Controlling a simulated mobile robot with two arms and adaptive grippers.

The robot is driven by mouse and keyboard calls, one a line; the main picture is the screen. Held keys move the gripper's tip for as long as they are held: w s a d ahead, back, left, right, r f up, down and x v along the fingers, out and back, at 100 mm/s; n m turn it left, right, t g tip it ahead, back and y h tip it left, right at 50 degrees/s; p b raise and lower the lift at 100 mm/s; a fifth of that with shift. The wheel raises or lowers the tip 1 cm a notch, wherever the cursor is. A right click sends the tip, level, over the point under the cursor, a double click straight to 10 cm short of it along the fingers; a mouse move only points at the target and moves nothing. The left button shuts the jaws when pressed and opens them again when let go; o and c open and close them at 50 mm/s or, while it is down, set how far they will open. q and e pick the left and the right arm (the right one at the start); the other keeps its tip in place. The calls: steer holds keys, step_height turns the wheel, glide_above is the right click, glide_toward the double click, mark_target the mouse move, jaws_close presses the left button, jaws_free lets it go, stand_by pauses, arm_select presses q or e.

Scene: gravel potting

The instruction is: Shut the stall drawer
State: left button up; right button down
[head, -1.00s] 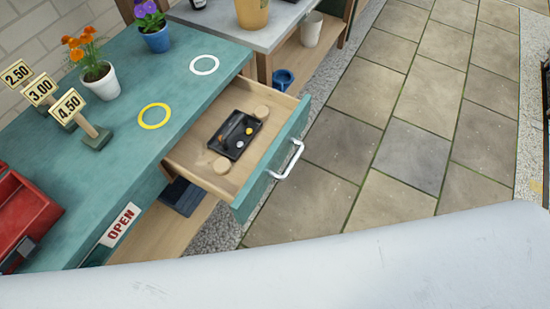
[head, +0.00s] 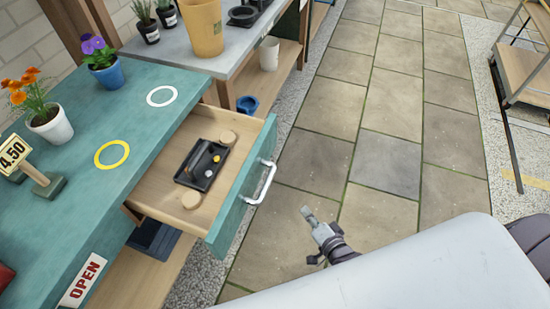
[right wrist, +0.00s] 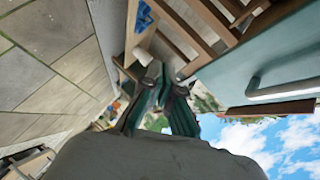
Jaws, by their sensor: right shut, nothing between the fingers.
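The stall drawer (head: 243,184) stands pulled out from the teal stall table (head: 60,190), with its wooden inside showing. In the drawer lie a black tray (head: 203,165) with small coin-like pieces and two round wooden discs. My right gripper (head: 307,214) is shut and empty. It is over the paving, to the right of the drawer front and apart from the handle. My left gripper is not in view.
A yellow ring (head: 111,154) and a white ring (head: 162,95) mark the table top, with flower pots behind. A grey bench (head: 240,50) with a tan pot stands beyond the drawer. Paving (head: 385,165) right of the drawer is open; a wooden rack (head: 525,75) stands far right.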

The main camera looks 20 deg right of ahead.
steer(key=w+r+m+t, duration=0.3)
steer(key=r+m+t, duration=0.15)
steer(key=r, duration=0.85)
glide_toward(270, 142)
steer(key=w+d, duration=0.3)
steer(key=w+a, duration=0.2)
steer(key=shift+w+a+g, duration=0.25)
steer(key=shift+w+g, duration=0.1)
steer(key=shift+w, duration=0.05)
steer(key=shift+w+a, duration=0.25)
steer(key=shift+a, duration=0.2)
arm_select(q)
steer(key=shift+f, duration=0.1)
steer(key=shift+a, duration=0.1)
